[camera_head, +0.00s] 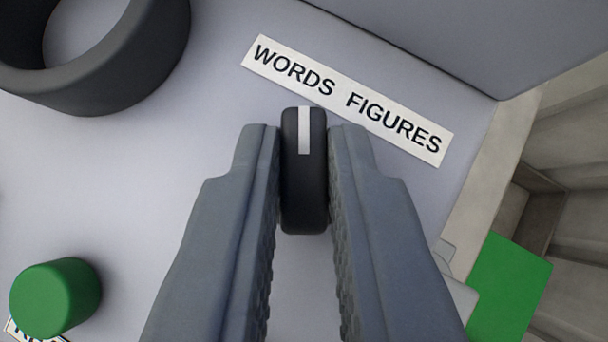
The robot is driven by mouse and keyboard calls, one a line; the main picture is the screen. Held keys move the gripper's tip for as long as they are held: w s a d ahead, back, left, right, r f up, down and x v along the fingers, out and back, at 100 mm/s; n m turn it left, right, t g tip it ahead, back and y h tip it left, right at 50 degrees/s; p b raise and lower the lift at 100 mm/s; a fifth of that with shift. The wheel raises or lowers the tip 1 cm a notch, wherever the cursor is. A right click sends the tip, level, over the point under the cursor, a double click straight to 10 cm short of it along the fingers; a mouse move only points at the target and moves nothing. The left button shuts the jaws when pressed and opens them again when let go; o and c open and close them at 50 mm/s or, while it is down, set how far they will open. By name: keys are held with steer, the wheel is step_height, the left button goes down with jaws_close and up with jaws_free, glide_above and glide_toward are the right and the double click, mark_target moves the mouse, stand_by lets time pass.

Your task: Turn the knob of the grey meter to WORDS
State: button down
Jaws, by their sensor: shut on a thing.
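The grey meter's face (200,165) fills most of the view. Its black knob (304,215) is in the upper middle, with a white mark (304,130) at its far end. A white label (347,100) reading "WORDS FIGURES" lies tilted just beyond the knob. The white mark points straight up the picture, toward the right end of the word WORDS. My gripper (304,160) is shut on the knob, one finger along each side. The fingers hide part of the meter's face below.
A dark ring-shaped part (150,80) stands at the upper left. A green round button (55,298) is at the lower left, beside a partly hidden label. A raised grey wall (480,40) borders the upper right. A green block (510,285) lies beyond the meter's right edge.

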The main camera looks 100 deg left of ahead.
steer(key=shift+n, duration=0.3)
steer(key=c, duration=1.4)
jaws_free()
steer(key=shift+c, duration=0.2)
steer(key=v, duration=1.7)
steer(key=shift+w+r, duration=0.15)
steer(key=shift+w, duration=0.2)
steer(key=shift+d, duration=0.1)
